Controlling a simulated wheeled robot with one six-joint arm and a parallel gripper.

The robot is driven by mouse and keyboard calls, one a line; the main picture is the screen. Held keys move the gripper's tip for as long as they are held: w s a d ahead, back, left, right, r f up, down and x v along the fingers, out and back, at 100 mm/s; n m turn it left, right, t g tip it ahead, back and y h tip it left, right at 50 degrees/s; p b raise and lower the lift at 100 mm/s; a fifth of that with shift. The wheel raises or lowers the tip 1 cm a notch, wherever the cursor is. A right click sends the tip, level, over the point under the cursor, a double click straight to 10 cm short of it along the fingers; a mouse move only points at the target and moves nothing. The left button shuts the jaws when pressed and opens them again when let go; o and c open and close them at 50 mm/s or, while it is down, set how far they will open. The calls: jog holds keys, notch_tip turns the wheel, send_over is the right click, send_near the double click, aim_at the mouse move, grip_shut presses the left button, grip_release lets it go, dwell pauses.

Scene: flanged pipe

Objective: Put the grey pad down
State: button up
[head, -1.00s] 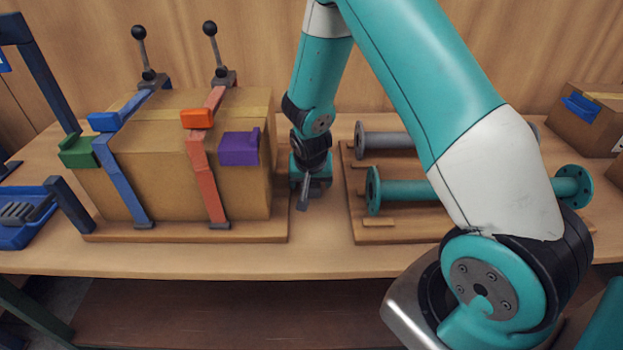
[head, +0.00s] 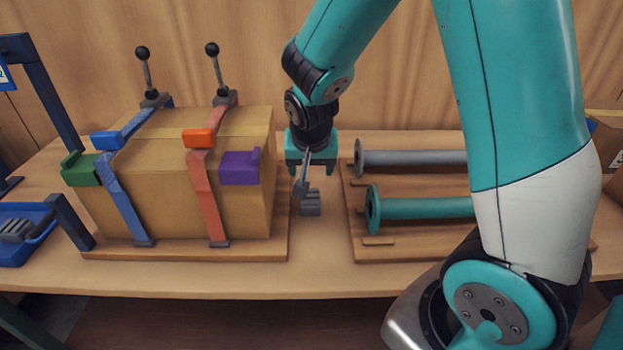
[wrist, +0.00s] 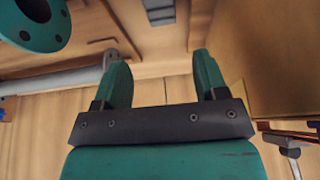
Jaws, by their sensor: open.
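The grey pad (head: 311,204) lies on the bare tabletop between the strapped carton and the pipe board. My gripper (head: 311,172) is above the pad, pointing down, with its teal fingers apart and nothing between them. A dark part of my wrist hangs in front of it and hides some of the gap. In the wrist view the two fingers (wrist: 162,62) are spread, and the ribbed grey pad (wrist: 158,10) shows beyond the tips at the top edge, apart from them.
A carton (head: 245,130) with blue and orange straps stands close on the left. A wooden board (head: 360,245) with a grey pipe (head: 410,158) and a teal flanged pipe (head: 430,208) is close on the right. A blue tray (head: 40,245) with grey pieces sits at far left.

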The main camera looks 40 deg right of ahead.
notch_tip(320, 180, up, 2)
send_near(310, 196)
jog(key=x, duration=0.5)
jog(key=shift+d, duration=0.2)
jog(key=shift+p+x, duration=0.7)
jog(key=shift+x, duration=2.05)
jog(key=shift+a, duration=0.15)
jog(key=shift+c, duration=0.5)
jog(key=c, duration=0.7)
jog(key=shift+o, duration=0.2)
